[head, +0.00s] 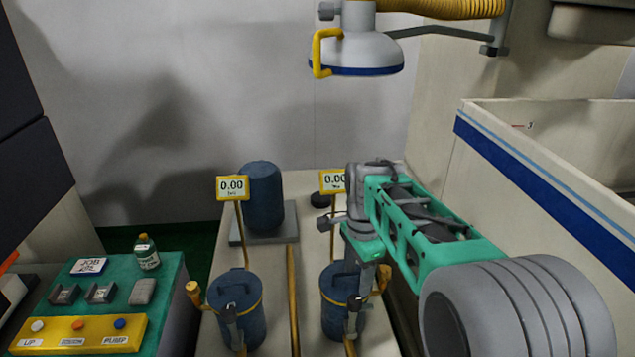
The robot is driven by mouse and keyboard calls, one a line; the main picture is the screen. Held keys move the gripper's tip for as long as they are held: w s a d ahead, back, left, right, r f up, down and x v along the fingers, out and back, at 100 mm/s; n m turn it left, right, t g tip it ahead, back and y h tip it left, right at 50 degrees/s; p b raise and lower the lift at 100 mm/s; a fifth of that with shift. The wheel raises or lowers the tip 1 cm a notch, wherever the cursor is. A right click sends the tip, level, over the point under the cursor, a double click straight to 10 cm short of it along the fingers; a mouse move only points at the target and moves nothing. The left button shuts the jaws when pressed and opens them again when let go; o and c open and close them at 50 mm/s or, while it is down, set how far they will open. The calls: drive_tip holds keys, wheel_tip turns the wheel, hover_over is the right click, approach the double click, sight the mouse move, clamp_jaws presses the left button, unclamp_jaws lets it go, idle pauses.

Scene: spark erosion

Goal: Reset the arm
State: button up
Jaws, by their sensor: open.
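My teal and grey arm reaches in from the lower right. Its end points down, and my gripper (367,282) is at the upper right side of the right blue pot (335,291). The jaws are open and partly hidden by the wrist and pot fittings, and no held object shows. I cannot tell whether the fingers touch the pot. A matching left blue pot (236,312) stands upright to the left, clear of the arm.
A large dark blue canister (262,200) stands on a grey plate behind. Two 0.00 displays (233,188) rise on posts. A hood (357,50) hangs above. A teal control bench (120,295) with a green bottle (147,252) is left. A white tank wall (560,180) stands right.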

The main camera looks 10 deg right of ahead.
drive_tip(key=n, duration=0.2)
drive_tip(key=shift+w+n, duration=0.35)
drive_tip(key=shift+n, duration=0.05)
drive_tip(key=n, duration=0.1)
drive_tip(key=f+n, duration=0.1)
drive_tip(key=n, duration=0.1)
drive_tip(key=shift+w+t, duration=0.1)
drive_tip(key=shift+t, duration=0.2)
drive_tip(key=s+f+n, duration=0.2)
drive_tip(key=f+n, duration=0.1)
drive_tip(key=shift+s+f+n, duration=0.15)
drive_tip(key=shift+s+n, duration=0.05)
drive_tip(key=shift+n, duration=0.1)
drive_tip(key=s+n+t, duration=0.1)
drive_tip(key=s+n, duration=0.5)
drive_tip(key=s, duration=0.6)
wheel_tip(320, 180, up, 6)
drive_tip(key=shift+s+a+f+t, duration=0.1)
drive_tip(key=shift+s+t, duration=0.05)
drive_tip(key=shift+t, duration=1.05)
